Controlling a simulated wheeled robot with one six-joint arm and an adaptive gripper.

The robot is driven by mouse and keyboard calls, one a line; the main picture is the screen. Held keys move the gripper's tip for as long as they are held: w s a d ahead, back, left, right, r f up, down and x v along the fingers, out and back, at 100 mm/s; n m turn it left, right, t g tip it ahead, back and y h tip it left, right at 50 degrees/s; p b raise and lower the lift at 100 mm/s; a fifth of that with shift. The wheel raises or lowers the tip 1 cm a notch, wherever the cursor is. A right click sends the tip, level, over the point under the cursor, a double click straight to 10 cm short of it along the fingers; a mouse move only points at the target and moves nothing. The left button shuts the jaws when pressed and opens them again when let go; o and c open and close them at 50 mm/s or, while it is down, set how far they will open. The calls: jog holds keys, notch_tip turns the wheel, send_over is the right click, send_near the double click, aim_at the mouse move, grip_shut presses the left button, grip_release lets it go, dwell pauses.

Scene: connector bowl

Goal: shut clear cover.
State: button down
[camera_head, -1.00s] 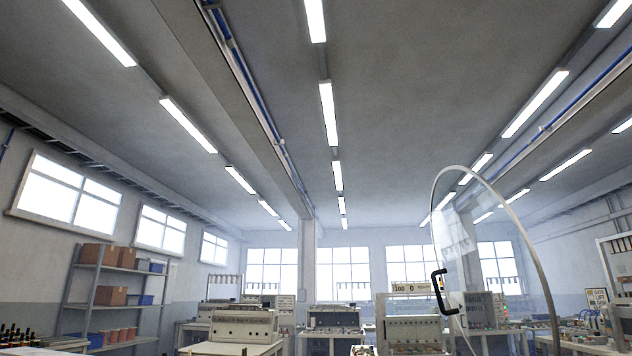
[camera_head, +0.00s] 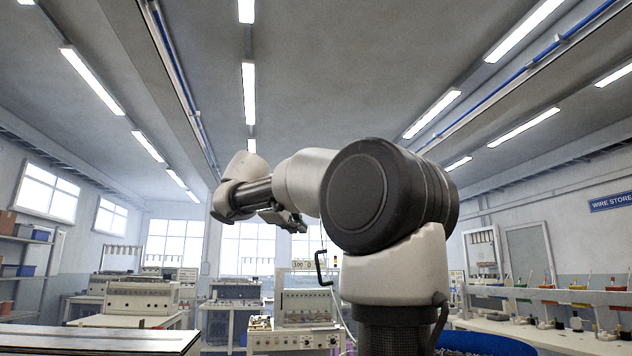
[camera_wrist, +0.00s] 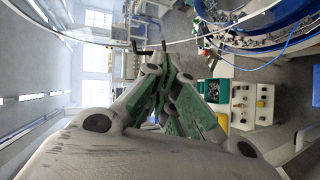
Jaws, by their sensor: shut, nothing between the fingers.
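The clear cover stands raised, with its thin rim (camera_wrist: 240,20) crossing the top of the wrist view. Its black handle (camera_head: 319,268) shows left of my arm in the head view, and the arm hides most of the cover there. A dark handle (camera_wrist: 128,46) also shows just beyond the fingertips in the wrist view. My gripper (camera_head: 288,220) is up in the air, above and left of the handle in the head view. In the wrist view my gripper's fingers (camera_wrist: 163,58) come together, shut and empty. I cannot tell whether they touch the cover.
A blue bowl (camera_head: 482,343) is low behind my arm, and also at the upper right of the wrist view (camera_wrist: 262,38). A control box (camera_wrist: 245,104) with knobs stands near it. Benches with instruments (camera_head: 143,297) fill the back; a long bench (camera_head: 570,335) is at right.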

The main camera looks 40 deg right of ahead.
jog(key=w+r+h, duration=0.3)
jog(key=r, duration=0.4)
jog(key=w+r+h, duration=0.3)
jog(key=r, duration=0.5)
jog(key=d+r, duration=0.2)
jog(key=d, duration=1.1)
jog(key=shift+s+g, duration=0.2)
jog(key=shift+g, duration=0.2)
jog(key=shift+s+d, duration=0.1)
